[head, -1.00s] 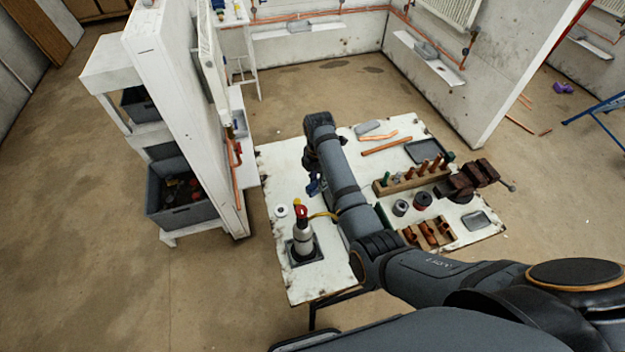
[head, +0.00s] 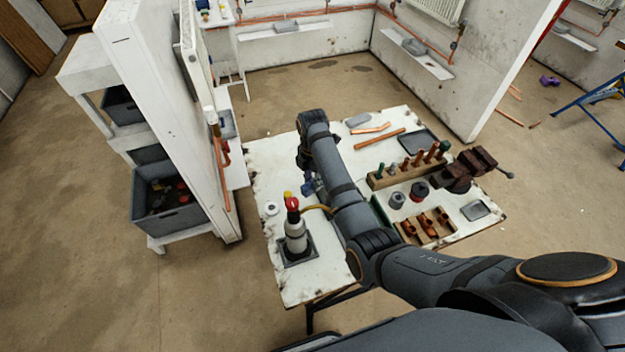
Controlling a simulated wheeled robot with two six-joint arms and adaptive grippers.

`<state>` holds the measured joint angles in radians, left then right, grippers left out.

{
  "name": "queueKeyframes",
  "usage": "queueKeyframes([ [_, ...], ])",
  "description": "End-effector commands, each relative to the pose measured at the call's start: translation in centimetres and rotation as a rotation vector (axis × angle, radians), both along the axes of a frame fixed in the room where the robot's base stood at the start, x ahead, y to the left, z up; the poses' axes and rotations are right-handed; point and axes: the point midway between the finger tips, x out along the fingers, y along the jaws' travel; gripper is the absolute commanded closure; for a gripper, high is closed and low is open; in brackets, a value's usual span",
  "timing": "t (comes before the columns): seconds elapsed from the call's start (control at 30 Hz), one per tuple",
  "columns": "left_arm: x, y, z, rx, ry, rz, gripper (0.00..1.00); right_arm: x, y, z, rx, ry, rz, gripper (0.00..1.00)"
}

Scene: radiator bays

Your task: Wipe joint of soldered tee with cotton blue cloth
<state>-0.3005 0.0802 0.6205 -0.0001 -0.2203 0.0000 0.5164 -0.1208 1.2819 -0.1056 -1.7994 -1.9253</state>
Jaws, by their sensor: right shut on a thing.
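My right arm reaches across the white workbench (head: 340,268), and its gripper (head: 309,176) points down over the bench's left part. The gripper is shut on a small bunch of blue cloth (head: 308,187), close above or at the bench top; I cannot tell whether the cloth touches it. The arm hides part of the cloth and fingers. Copper pipe (head: 222,160) runs on the white wall panel left of the bench, apart from the gripper. I cannot make out a soldered tee joint on it. My left gripper is not in view.
A torch bottle with a red top (head: 295,232) stands on the bench near the gripper. A wooden rack of tools (head: 405,172), a vice (head: 466,172) and a box of copper fittings (head: 425,228) are to the right. A grey crate (head: 166,205) sits on the left shelf.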

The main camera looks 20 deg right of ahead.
Motion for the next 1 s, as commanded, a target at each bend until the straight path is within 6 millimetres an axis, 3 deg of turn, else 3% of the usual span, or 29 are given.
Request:
queueKeyframes([
  [1.0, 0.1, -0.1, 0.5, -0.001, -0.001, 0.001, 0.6, 0.5, -1.2, 0.0, -0.001, -0.001, 0.0, 1.0],
])
